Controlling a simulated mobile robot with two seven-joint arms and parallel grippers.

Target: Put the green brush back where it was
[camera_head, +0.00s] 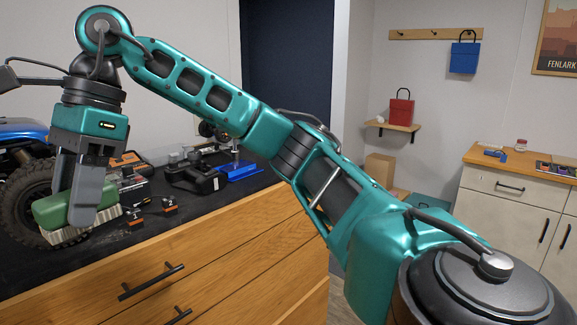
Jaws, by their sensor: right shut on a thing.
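The green brush (49,209) is in my right gripper (78,200) at the left of the head view. It has a green back and pale bristles that point down. The two grey fingers are shut on it, and one finger covers part of its back. The brush is in front of a large black tyre (22,213) on the dark worktop (195,203). I cannot tell whether the bristles touch the worktop. My left gripper is not in view.
A blue vehicle body (22,133) is behind the tyre. Small black and orange parts (169,206) lie right of the brush. A black tool (195,178) and a blue stand (240,171) are farther back. Wooden drawers (215,260) are below the worktop's front edge.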

